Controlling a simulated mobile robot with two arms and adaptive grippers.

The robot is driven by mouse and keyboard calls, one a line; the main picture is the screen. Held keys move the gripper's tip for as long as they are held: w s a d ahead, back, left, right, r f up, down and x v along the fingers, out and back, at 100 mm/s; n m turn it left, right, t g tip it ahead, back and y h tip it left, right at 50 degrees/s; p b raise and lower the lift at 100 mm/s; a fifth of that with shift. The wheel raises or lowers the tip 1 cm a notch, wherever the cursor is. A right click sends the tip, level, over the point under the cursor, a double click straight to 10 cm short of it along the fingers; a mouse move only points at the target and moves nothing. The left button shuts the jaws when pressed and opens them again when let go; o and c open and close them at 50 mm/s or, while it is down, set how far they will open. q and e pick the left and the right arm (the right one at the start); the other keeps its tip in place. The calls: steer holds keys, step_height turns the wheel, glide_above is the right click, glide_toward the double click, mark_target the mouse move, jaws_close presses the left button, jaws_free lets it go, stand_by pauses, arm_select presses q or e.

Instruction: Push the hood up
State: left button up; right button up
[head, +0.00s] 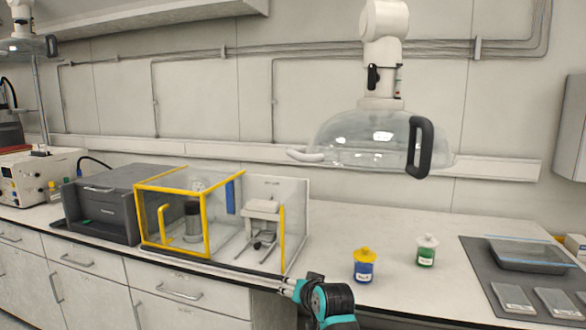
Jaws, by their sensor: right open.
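The hood (350,132) is a clear dome hanging from a white jointed arm (385,30) above the bench, right of centre in the head view. It has a black upright handle (419,147) on its right front and a pale grip at its left edge. My right gripper (284,286) is low in the view, at the bench's front edge. It is open, small and seen from the side, with nothing visible in it. It is well below the hood, to its left, and apart from it. My left gripper is not in view.
A clear box with yellow edges (206,225) stands on the bench left of my right gripper. A blue jar (364,266) and a green jar (427,251) stand under the hood. A grey mat with trays (477,263) lies at right. The bench behind the jars is clear.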

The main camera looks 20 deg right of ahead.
step_height(320, 180, up, 19)
steer(key=s+d+m+t+b, duration=0.2)
steer(key=s+t, duration=0.1)
steer(key=m+t+b, duration=0.1)
steer(key=t, duration=0.2)
glide_toward(295, 155)
arm_select(q)
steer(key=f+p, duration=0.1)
steer(key=p, duration=0.2)
arm_select(e)
steer(key=shift+y, duration=0.4)
steer(key=w, duration=1.2)
steer(key=shift+w+d+f, duration=0.1)
steer(key=shift+w+f, duration=0.05)
steer(key=shift+c, duration=0.4)
jaws_close()
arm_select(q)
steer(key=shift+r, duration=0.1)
